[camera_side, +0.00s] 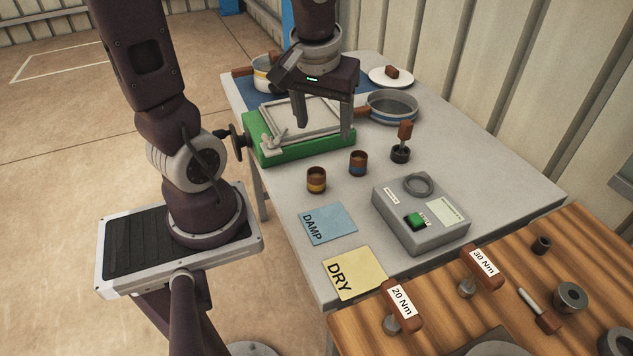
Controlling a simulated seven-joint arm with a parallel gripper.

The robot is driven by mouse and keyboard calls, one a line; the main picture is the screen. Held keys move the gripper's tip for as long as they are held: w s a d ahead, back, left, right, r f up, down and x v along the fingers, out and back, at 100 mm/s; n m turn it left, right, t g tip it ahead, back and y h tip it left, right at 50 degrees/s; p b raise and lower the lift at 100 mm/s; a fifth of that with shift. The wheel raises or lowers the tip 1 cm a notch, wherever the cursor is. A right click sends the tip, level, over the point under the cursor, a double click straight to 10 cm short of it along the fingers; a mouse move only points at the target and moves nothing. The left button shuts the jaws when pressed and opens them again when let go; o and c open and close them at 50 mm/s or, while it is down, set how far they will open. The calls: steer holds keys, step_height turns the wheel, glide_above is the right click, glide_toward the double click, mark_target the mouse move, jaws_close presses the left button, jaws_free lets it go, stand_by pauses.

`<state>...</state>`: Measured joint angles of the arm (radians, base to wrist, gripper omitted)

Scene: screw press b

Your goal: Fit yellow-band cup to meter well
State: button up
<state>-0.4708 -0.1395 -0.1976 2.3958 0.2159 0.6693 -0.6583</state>
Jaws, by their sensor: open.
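The yellow-band cup (316,181), brown with a yellow stripe, stands upright on the grey table in front of the green-sided box. The meter (420,222) is a grey box with a green button and a pale label, to the right of the cup. Its well (418,185) is a dark round ring on top; no cup shows in it. My gripper (325,132) points down with its fingers apart. It appears over the green box, behind and above the yellow-band cup, with nothing visible between the fingers.
A blue-band cup (358,163) stands close right of the yellow-band cup. A brown-handled tamper (401,143) stands farther right. The DAMP card (327,223) and DRY card (354,273) lie in front. The green box (296,153) and a blue-banded pan (391,106) are behind.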

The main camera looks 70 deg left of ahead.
mark_target(317, 176)
steer(key=a+f+n, duration=0.2)
steer(key=f, duration=0.2)
steer(key=w+a+f+n+g+h, duration=0.1)
steer(key=a+f+n, duration=0.2)
steer(key=f, duration=0.1)
steer(key=a+f+n+g+h, duration=0.1)
steer(key=a+f+n, duration=0.1)
steer(key=f+n, duration=0.1)
steer(key=shift+w+a+f, duration=0.25)
steer(key=shift+a+f, duration=0.1)
steer(key=shift+f, duration=0.3)
steer(key=shift+n+h, duration=0.3)
steer(key=shift+n, duration=0.1)
steer(key=f, duration=0.7)
steer(key=shift+w+d+f, duration=0.1)
steer(key=shift+d+f, duration=0.15)
steer(key=shift+d, duration=0.1)
steer(key=shift+c, duration=0.4)
jaws_close()
step_height(317, 176, up, 10)
